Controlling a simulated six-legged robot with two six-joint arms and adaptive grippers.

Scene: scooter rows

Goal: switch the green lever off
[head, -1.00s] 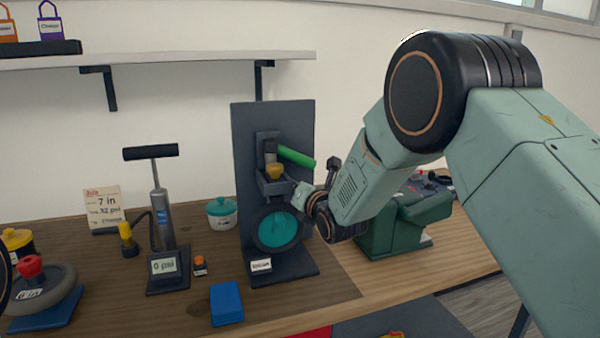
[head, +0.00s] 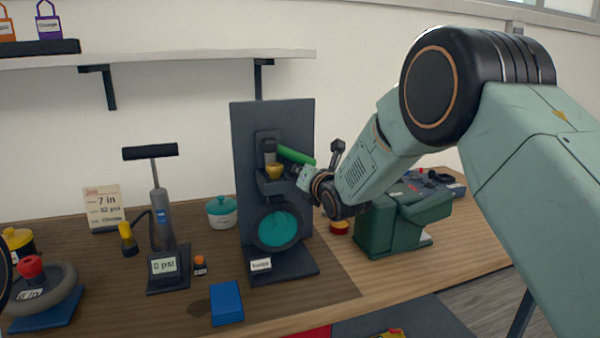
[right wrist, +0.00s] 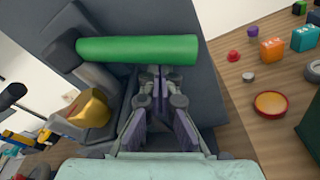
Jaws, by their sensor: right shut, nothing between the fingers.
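The green lever (head: 296,156) sticks out to the right and slightly down from a dark upright panel (head: 240,160). A yellow part (head: 275,171) sits just below its mount. In the right wrist view the lever (right wrist: 140,50) lies across the picture, just beyond my fingertips. My right gripper (head: 301,176) is just below the lever in the head view. In the right wrist view my right gripper (right wrist: 160,78) is shut with nothing in it. I cannot tell whether its tips touch the lever. My left gripper is not in view.
A teal disc (head: 279,231) is on the panel's lower part. A pump (head: 160,215) with a gauge stands to the left, and a blue block (head: 226,302) lies in front. A green machine (head: 395,222) stands right of the panel, near a red round dish (head: 339,228).

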